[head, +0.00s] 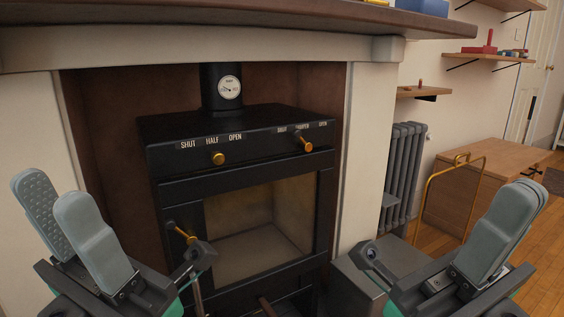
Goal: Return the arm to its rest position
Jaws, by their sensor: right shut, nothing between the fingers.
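My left gripper (58,197) is at the lower left, pointing up. Its two grey fingers are apart, and the dotted pad of one shows; nothing is between them. My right gripper (528,190) is at the lower right, also pointing up. Its fingers are together with nothing in them. Both grippers are in front of the black stove (270,165), one to each side, and neither appears to touch anything. The stove has two brass knobs, the left one (218,158) under the SHUT, HALF, OPEN labels and the right one (305,144) turned to point sideways.
The stove door has a brass handle (181,233), partly behind my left arm. A mantel (230,22) overhangs the stove. At right are a grey radiator (402,165), a brass rail (428,195), a wooden cabinet (480,185) and wall shelves (495,57). Wooden floor shows at far right.

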